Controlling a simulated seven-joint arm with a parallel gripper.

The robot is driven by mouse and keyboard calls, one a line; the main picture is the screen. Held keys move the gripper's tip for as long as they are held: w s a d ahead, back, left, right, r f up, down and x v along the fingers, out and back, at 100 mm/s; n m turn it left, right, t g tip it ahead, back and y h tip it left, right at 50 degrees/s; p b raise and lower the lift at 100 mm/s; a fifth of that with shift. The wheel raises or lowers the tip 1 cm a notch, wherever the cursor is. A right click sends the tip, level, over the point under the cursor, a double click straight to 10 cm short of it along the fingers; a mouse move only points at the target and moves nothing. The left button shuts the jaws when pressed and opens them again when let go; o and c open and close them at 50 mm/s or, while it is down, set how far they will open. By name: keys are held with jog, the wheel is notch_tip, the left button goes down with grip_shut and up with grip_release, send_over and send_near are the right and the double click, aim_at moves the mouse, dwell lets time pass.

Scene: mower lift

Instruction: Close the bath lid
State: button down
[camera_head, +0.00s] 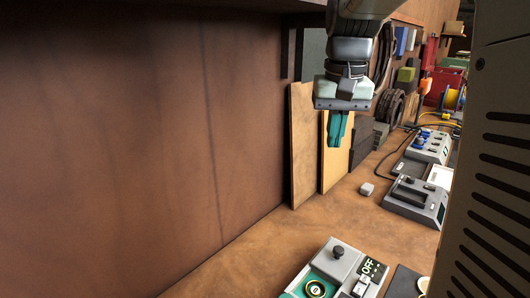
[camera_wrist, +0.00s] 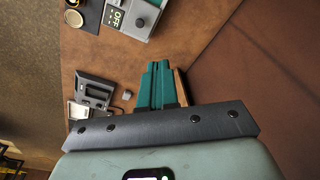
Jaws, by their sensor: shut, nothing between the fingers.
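My gripper (camera_head: 336,142) hangs above the bench near the back wall, its teal fingers pointing down and together with nothing held. In the wrist view the fingers (camera_wrist: 158,66) are side by side. A grey unit with a dark, handle-like top (camera_head: 413,196) sits on the bench to the right of my gripper, well apart from it. It also shows in the wrist view (camera_wrist: 95,90), left of the fingers. It may be the bath, but I cannot tell for sure, nor whether its lid is open.
A control box marked OFF (camera_head: 338,272) stands on the near bench. A small grey block (camera_head: 367,189) lies between it and the grey unit. Boards (camera_head: 303,145) lean on the wall behind my gripper. A device with blue knobs (camera_head: 429,147) stands further back.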

jog(key=w+d+f+g, duration=0.1)
jog(key=w+d+f, duration=0.2)
jog(key=w+f, duration=0.25)
jog(key=m+g+y, duration=0.1)
jog(key=m+g, duration=0.1)
jog(key=g, duration=0.2)
send_over(337, 244)
jog(key=w, duration=0.2)
jog(key=f, duration=2.8)
jog(key=shift+d+f, duration=0.35)
jog(key=shift+f, duration=0.05)
jog(key=shift+s+a, duration=0.15)
jog(key=shift+s, duration=0.35)
jog(key=shift+s+a, duration=0.15)
jog(key=shift+s, duration=0.35)
jog(key=shift+s+a+f, duration=0.1)
jog(key=shift+s+a, duration=0.15)
jog(key=shift+s, duration=0.55)
jog(key=s+a, duration=0.8)
jog(key=shift+s, duration=0.1)
